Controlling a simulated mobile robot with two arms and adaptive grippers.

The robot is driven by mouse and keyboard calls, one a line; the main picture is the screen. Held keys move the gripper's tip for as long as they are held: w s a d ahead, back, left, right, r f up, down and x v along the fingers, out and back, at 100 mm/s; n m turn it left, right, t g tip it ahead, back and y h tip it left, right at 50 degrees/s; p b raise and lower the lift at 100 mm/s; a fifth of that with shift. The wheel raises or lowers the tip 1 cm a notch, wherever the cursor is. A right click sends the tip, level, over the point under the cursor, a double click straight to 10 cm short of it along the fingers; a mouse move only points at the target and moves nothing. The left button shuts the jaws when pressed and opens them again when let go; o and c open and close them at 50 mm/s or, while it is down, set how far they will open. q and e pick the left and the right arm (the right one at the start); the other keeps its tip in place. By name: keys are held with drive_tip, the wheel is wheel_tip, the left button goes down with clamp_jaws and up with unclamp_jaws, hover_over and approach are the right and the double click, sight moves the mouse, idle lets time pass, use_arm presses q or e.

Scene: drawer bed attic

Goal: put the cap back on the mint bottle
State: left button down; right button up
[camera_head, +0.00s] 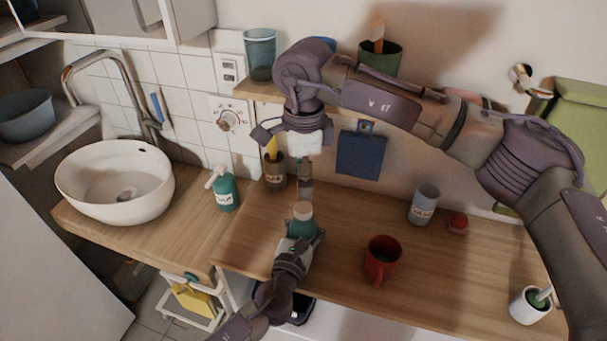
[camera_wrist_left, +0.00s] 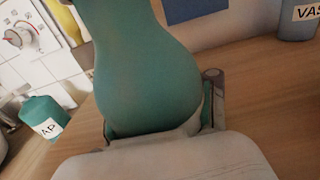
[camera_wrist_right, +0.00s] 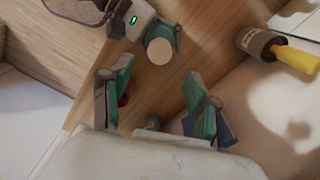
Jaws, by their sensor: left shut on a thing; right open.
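The teal mint bottle (camera_head: 303,228) is held by my left gripper (camera_head: 299,243) above the front part of the wooden counter. In the left wrist view the bottle's body (camera_wrist_left: 145,70) fills the middle, with a finger at its side; its top is out of that view. A pale round piece that looks like the cap (camera_head: 303,210) sits at the top of the bottle. It also shows end-on in the right wrist view (camera_wrist_right: 159,51); I cannot tell how firmly it is seated. My right gripper (camera_head: 304,184) is above it, open and empty, fingers pointing down (camera_wrist_right: 158,80).
A red mug (camera_head: 381,262) stands right of the bottle. A grey-blue cup (camera_head: 423,205) and a small red item (camera_head: 457,223) are farther right. A brown pot (camera_head: 275,172) stands behind. A teal soap dispenser (camera_head: 224,191) and white basin (camera_head: 115,185) are left. A shelf edge (camera_head: 262,91) is near my right arm.

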sight(304, 208)
use_arm(q)
drive_tip(key=shift+f, duration=0.1)
use_arm(e)
drive_tip(key=shift+f, duration=4)
drive_tip(key=c, duration=1.2)
drive_tip(key=m, duration=0.2)
drive_tip(key=shift+m, duration=0.3)
clamp_jaws()
drive_tip(key=o, duration=1.3)
unclamp_jaws()
drive_tip(key=shift+r, duration=0.1)
wheel_tip(304, 208, up, 12)
drive_tip(key=shift+f, duration=0.1)
